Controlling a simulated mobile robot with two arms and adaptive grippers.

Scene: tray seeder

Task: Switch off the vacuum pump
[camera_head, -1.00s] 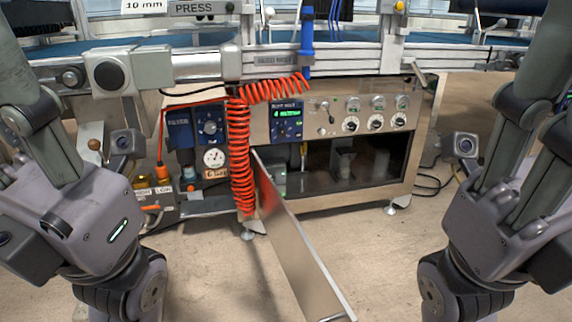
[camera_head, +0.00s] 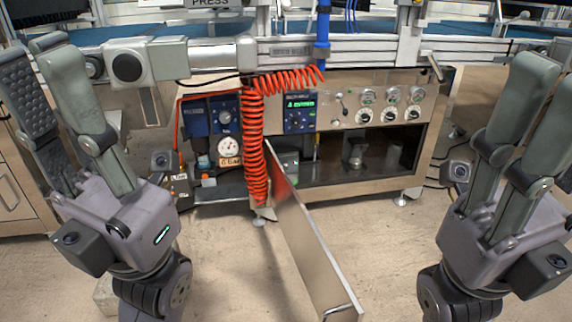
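The seeder's lower cabinet (camera_head: 345,191) stands ahead with an open front. I cannot tell for sure which part is the vacuum pump; a grey-green unit (camera_head: 287,160) sits low inside, partly hidden by the red coiled hose (camera_head: 254,150) and the opened door panel (camera_head: 312,255). A blue box with a round knob (camera_head: 224,117) is left of the hose, above a white gauge (camera_head: 228,148). My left gripper (camera_head: 32,52) is open and empty at the far left, fingers upward, apart from the cabinet. My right gripper (camera_head: 552,82) appears open, cut by the right edge.
A blue panel with a green display (camera_head: 299,114) and a steel panel with dials and knobs (camera_head: 378,106) top the cabinet. The door panel juts toward me between my arms. Floor on both sides of it is clear. A metal rail (camera_head: 390,48) runs above.

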